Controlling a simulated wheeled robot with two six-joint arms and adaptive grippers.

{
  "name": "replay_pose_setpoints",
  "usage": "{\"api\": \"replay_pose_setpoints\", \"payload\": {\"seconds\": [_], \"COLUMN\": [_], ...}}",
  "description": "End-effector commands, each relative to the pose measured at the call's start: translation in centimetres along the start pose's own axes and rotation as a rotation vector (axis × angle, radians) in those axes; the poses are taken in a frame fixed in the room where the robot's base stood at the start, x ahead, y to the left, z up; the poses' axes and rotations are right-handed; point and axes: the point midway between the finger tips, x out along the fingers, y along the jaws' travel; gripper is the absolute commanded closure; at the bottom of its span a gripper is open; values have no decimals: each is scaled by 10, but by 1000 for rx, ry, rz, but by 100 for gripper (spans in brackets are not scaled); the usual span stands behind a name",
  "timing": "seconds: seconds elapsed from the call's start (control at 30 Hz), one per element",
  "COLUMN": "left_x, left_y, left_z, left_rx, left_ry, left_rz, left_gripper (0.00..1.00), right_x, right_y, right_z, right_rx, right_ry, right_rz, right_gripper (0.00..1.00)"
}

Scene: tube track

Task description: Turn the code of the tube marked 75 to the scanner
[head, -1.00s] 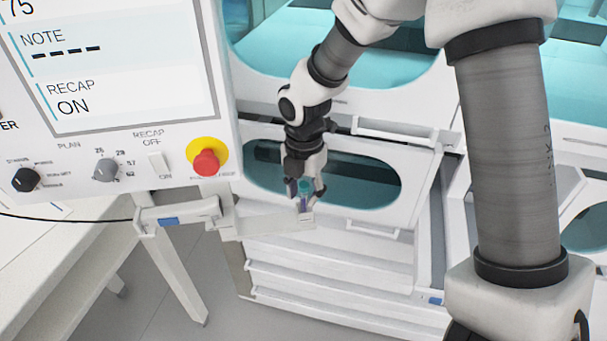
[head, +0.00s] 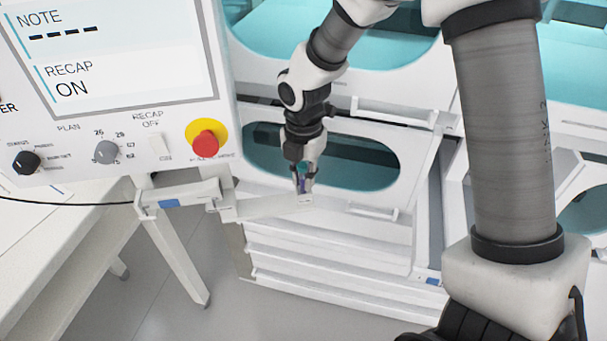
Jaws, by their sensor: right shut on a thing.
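My right gripper (head: 303,178) hangs down near the middle of the head view, in front of the white machine. It is shut on a small tube (head: 302,186) with a teal top and a purple-blue lower part. The tube is upright, just over or at the end of a white bracket (head: 265,207); I cannot tell whether it touches it. The tube's number and code are too small to read. No scanner can be made out for sure. My left gripper does not show.
A control panel (head: 120,118) with a screen, knobs, a switch and a red stop button (head: 205,144) fills the upper left. A white table (head: 90,225) stands below it. A white cabinet (head: 330,250) with an oval teal window is behind the gripper.

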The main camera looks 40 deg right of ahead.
Motion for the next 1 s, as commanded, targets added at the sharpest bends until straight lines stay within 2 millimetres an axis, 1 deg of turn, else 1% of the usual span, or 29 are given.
{"api": "replay_pose_setpoints", "payload": {"seconds": [0.43, 0.77, 0.87, 1.0], "left_x": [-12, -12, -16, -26], "left_y": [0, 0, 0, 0], "left_z": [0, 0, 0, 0], "left_rx": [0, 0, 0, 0], "left_ry": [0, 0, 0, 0], "left_rz": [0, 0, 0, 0], "left_gripper": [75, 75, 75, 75], "right_x": [-5, -5, -6, -8], "right_y": [0, 0, 0, 0], "right_z": [0, 0, 0, 0], "right_rx": [1, 1, 30, 142], "right_ry": [1, 0, 1, 1], "right_rz": [-1, 0, 0, -1], "right_gripper": [100, 100, 100, 100]}}
